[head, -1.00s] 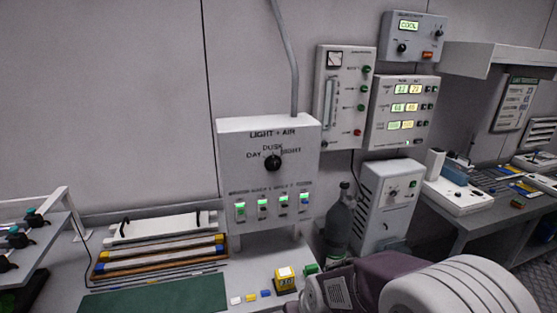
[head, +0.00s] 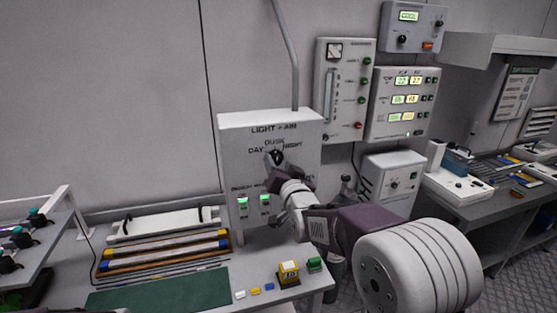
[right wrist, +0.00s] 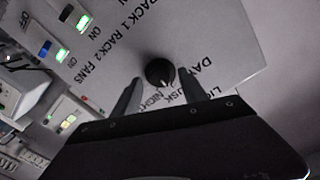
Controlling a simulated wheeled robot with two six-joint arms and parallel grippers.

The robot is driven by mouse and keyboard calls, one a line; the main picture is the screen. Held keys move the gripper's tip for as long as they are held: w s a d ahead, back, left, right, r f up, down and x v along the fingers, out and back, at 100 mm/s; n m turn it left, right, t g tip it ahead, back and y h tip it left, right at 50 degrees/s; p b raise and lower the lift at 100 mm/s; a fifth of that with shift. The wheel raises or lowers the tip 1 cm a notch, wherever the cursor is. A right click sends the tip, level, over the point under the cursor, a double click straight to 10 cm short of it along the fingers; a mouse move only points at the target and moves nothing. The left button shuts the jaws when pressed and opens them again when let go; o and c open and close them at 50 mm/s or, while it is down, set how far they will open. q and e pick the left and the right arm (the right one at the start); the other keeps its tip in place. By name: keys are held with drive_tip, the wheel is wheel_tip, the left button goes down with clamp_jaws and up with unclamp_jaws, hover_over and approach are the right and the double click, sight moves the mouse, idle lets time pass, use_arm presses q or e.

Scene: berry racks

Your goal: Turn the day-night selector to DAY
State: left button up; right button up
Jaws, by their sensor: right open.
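The day-night selector is a round black knob (head: 277,157) on the front of the white LIGHT + AIR box (head: 235,135). DAY is printed on its left, DUSK above and NIGHT on its right. In the right wrist view the knob (right wrist: 160,73) lies between the two fingertips, with a gap on each side. I cannot tell surely which word its mark points to. My right gripper (head: 276,165) is open in front of the knob and partly covers it; its fingers also show in the right wrist view (right wrist: 159,82).
Green-lit switches (head: 243,201) sit below the knob; my right arm hides some of them. A yellow block (head: 289,273) and small coloured pieces lie on the bench below. A grey conduit (head: 288,50) rises from the box top. More control panels (head: 403,105) hang to the right.

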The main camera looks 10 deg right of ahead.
drive_tip(key=shift+w+a, duration=0.1)
drive_tip(key=shift+w, duration=0.5)
drive_tip(key=shift+s, duration=0.1)
clamp_jaws()
drive_tip(key=shift+f+n+b, duration=0.2)
drive_tip(key=shift+n+b, duration=0.7)
drive_tip(key=shift+b, duration=0.1)
drive_tip(key=n+b, duration=0.2)
drive_tip(key=shift+n, duration=0.3)
drive_tip(key=n+b, duration=0.2)
drive_tip(key=n, duration=0.1)
drive_tip(key=shift+n, duration=0.4)
drive_tip(key=shift+n+b, duration=0.5)
drive_tip(key=shift+n, duration=0.4)
drive_tip(key=shift+r, duration=0.1)
